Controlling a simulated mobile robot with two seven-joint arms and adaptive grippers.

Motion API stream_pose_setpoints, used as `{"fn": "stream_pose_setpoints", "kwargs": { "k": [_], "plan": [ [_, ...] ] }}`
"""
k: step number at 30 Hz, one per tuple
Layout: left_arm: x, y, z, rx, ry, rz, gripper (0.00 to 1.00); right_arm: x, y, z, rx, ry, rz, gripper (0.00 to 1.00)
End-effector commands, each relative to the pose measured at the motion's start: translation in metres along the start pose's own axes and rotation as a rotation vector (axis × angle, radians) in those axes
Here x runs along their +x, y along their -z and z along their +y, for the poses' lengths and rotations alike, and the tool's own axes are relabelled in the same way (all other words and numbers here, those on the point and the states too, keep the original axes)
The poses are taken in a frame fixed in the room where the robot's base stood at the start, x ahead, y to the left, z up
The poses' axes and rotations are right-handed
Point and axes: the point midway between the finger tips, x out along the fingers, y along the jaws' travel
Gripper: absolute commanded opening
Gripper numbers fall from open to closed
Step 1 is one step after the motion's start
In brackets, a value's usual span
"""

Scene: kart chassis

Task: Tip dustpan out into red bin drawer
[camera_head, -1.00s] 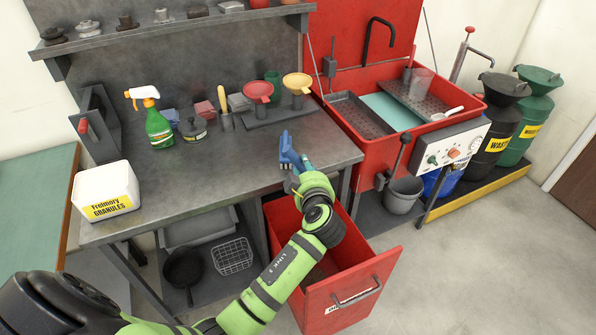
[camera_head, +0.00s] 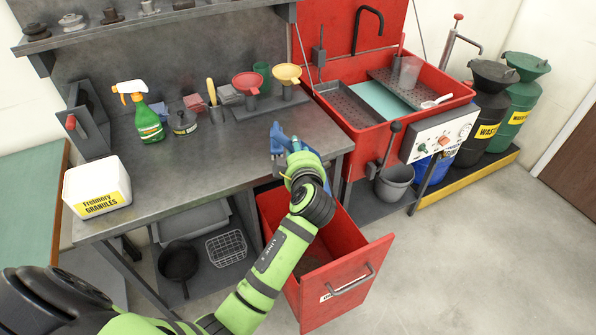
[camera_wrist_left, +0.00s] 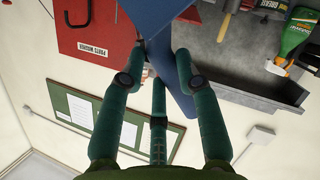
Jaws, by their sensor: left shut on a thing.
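The blue dustpan (camera_head: 277,140) is held up at the front right corner of the workbench. It also shows in the left wrist view (camera_wrist_left: 178,100), between my fingers. My left gripper (camera_head: 296,153) is shut on it; its teal fingers (camera_wrist_left: 157,80) close around the part nearest me. Whether anything lies in the pan cannot be seen. The red bin drawer (camera_head: 348,272) stands pulled open below the bench, under my left forearm and wrist. My arm hides part of its opening. My right gripper is not in view.
The grey workbench (camera_head: 215,165) carries a spray bottle (camera_head: 146,115), funnels and a white granules tub (camera_head: 97,188). The red parts washer (camera_head: 358,128) stands right of the drawer, with a grey bucket (camera_head: 395,183) below. The floor right of the drawer is clear.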

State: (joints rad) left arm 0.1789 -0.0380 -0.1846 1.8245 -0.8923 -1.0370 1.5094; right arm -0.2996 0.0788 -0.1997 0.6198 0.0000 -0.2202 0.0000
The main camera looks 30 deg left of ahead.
Motion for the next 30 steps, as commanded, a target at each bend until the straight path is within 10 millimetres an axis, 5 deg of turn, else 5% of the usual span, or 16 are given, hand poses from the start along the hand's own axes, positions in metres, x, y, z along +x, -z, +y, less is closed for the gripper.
{"fn": "stream_pose_setpoints", "kwargs": {
  "k": [18, 30],
  "plan": [
    [-0.018, 0.048, 0.040, -0.358, -0.078, -0.065, 0.00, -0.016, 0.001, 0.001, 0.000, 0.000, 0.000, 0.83],
    [-0.020, 0.053, 0.044, -0.408, -0.089, -0.075, 0.00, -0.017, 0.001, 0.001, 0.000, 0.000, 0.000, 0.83]
  ]
}}
